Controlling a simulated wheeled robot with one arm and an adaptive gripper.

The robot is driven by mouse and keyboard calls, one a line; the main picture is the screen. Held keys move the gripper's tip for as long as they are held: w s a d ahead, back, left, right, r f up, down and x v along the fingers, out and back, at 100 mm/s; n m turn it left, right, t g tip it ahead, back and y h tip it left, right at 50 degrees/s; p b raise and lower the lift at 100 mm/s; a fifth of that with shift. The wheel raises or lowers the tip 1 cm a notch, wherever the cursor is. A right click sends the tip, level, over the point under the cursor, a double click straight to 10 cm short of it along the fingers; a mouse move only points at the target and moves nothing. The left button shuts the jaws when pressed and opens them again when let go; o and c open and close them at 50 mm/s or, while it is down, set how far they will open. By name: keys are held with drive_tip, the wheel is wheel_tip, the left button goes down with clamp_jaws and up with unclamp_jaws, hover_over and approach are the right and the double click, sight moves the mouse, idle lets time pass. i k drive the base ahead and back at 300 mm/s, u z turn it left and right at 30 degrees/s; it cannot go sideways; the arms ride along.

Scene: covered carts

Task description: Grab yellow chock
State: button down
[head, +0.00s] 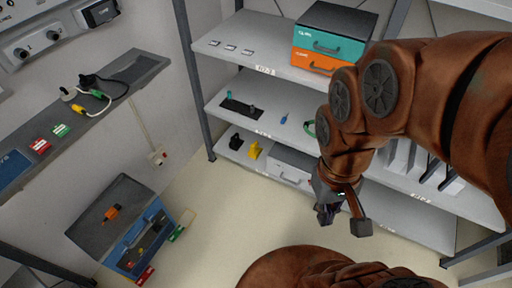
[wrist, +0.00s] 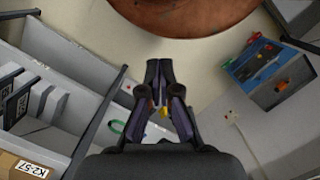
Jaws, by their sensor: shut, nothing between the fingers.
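The yellow chock (head: 255,149) sits on the lowest shelf of the rack in the head view, beside a black chock (head: 235,141). My gripper (head: 343,222) hangs in front of the rack, right of the yellow chock and apart from it. In the wrist view my gripper (wrist: 158,68) is shut with its fingertips close together, and it holds nothing. A small yellow patch (wrist: 164,112) shows between the finger links there; I cannot tell whether it is the chock.
The rack's lowest shelf also holds a grey drawer box (head: 291,167). Teal and orange cases (head: 328,48) stand on a higher shelf. A blue toolbox cart (head: 145,240) stands at lower left, and a wall ledge (head: 110,98) holds cables. Floor between is clear.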

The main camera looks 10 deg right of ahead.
sight(254, 151)
drive_tip(key=u, duration=0.55)
drive_tip(key=k, duration=1.3)
drive_tip(key=u, duration=0.05)
drive_tip(key=i, duration=0.6)
drive_tip(key=z, duration=0.6)
drive_tip(key=i, duration=0.75)
drive_tip(key=u, duration=0.75)
drive_tip(key=i, duration=0.8)
drive_tip(key=u, duration=0.85)
